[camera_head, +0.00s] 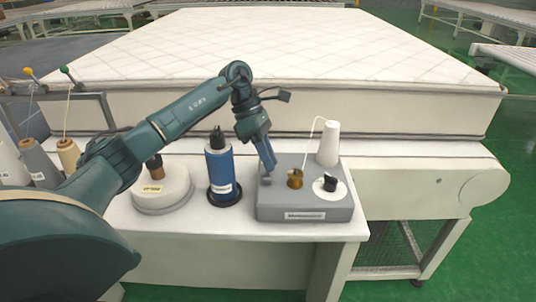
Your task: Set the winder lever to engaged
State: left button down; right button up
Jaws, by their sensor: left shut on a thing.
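The winder is a grey box (300,202) on the white table, with a label on its front. A white thread cone (329,143), a brass-coloured bobbin (295,178) and a black knob on a white dial (330,183) are on its top. My left gripper (268,178) reaches down to the left part of the winder's top. Its fingers are shut on a small grey piece there, which looks like the winder lever; the fingers hide most of it. The lever's setting cannot be told. My right gripper is not in view.
A blue spool (221,168) on a black base stands close left of the winder. A round white stand (162,190) with a brown spool is farther left. Thread cones (68,156) stand at the far left. A large white mattress (300,60) lies behind the table.

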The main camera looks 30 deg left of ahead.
pick_arm(q)
jog(key=c, duration=1.3)
grip_release()
jog(key=v, duration=1.3)
jog(key=shift+r, duration=0.1)
